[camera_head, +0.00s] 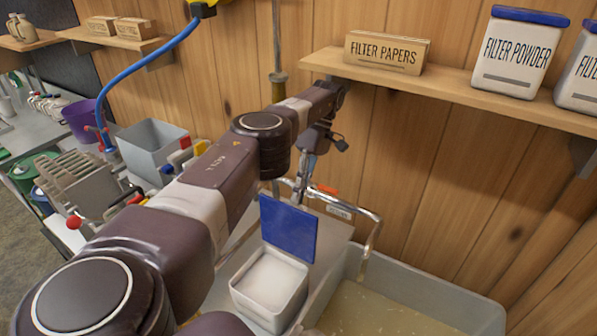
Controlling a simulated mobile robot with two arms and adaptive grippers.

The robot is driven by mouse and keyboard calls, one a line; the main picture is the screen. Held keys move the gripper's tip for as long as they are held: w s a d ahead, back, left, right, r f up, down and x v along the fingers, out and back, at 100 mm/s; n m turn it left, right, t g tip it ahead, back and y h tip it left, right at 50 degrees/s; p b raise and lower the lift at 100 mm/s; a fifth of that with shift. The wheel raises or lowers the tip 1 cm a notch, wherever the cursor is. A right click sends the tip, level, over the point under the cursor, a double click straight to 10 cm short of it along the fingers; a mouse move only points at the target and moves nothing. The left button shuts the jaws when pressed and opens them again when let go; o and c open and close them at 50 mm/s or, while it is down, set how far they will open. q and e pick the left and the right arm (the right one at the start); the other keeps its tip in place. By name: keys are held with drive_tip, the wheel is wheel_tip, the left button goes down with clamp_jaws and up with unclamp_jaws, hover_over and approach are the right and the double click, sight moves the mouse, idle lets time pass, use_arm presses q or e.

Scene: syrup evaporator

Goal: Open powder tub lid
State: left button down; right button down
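A white tub (268,290) stands on the counter at the lower middle, full of white powder up to near its rim. Its blue lid (287,229) stands upright at the tub's back edge, so the tub is open. My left arm comes in from the lower left and reaches over to the wall. Its gripper (318,150) is behind and above the lid, apart from it as seen here. The gripper is small and partly hidden by my own arm, so its finger opening is unclear. My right gripper is not in view.
A grey basin (463,309) with pale liquid is right of the tub, with a bent metal pipe (368,236) over it. Above, a wooden shelf (450,92) holds a filter papers box (387,52) and closed filter powder tubs (514,52). A grey bin (152,148) stands left.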

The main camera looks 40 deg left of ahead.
use_arm(q)
drive_tip(key=c, duration=2.1)
unclamp_jaws()
drive_tip(key=shift+s+d+f, duration=0.1)
drive_tip(key=shift+d+f, duration=0.05)
drive_tip(key=shift+f, duration=0.45)
drive_tip(key=shift+d+f, duration=0.1)
drive_tip(key=shift+f, duration=0.45)
drive_tip(key=shift+o, duration=0.3)
drive_tip(key=shift+w+a+f, duration=0.1)
drive_tip(key=shift+w, duration=0.2)
drive_tip(key=shift+s+a+r, duration=0.1)
drive_tip(key=shift+a+r, duration=0.05)
drive_tip(key=shift+r, duration=0.15)
